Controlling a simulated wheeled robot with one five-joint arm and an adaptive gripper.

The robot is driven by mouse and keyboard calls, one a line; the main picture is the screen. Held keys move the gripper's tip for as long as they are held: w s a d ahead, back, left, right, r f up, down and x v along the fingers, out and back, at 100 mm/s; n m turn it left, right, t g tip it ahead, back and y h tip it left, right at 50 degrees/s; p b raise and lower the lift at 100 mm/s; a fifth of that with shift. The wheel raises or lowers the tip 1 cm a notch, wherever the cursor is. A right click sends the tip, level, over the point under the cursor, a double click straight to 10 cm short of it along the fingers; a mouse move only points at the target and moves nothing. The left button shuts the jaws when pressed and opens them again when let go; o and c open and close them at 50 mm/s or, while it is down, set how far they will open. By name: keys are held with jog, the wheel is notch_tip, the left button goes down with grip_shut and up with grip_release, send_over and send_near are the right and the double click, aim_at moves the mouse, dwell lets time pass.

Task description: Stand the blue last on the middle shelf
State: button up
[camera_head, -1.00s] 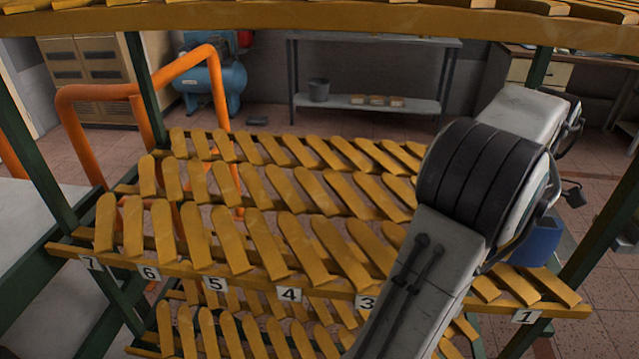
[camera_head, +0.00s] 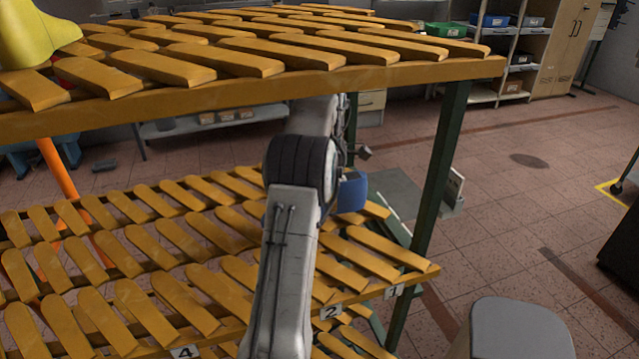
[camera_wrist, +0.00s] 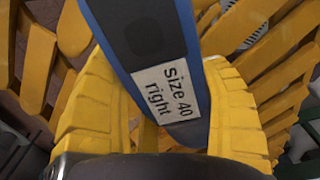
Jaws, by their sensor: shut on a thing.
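The blue last (camera_wrist: 135,45) is in my yellow-fingered gripper (camera_wrist: 165,95), which is shut on it. Its label reads "Size 40 right" in the wrist view. A blue part of it (camera_head: 352,193) shows right of my arm in the head view, above the right end of the middle shelf (camera_head: 362,302). My gripper is hidden behind my arm there. This shelf has slanted yellow wooden pegs in rows and number plates 1, 2 and 4 on its front rail. I cannot tell whether the last touches the pegs.
The upper shelf (camera_head: 400,83) hangs above my arm, with a yellow last (camera_head: 35,32) at its left end. A green post (camera_head: 440,175) stands at the right end. Another pegged level lies below. A grey rounded object (camera_head: 518,330) is at the lower right. Open floor lies right.

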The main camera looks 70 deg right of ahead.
jog(key=shift+w+d+r+p, duration=0.1)
jog(key=shift+w+d+p, duration=0.55)
jog(key=shift+d+p, duration=0.15)
jog(key=shift+w+d+p, duration=0.6)
jog(key=shift+d+p, duration=0.05)
jog(key=shift+d, duration=0.25)
jog(key=shift+w+d+p, duration=0.15)
jog(key=shift+d+p, duration=0.05)
jog(key=shift+p, duration=0.15)
jog(key=shift+f, duration=1.8)
jog(key=shift+f, duration=0.15)
jog(key=o, duration=1.3)
jog(key=shift+r+p, duration=0.45)
jog(key=shift+r, duration=3.4)
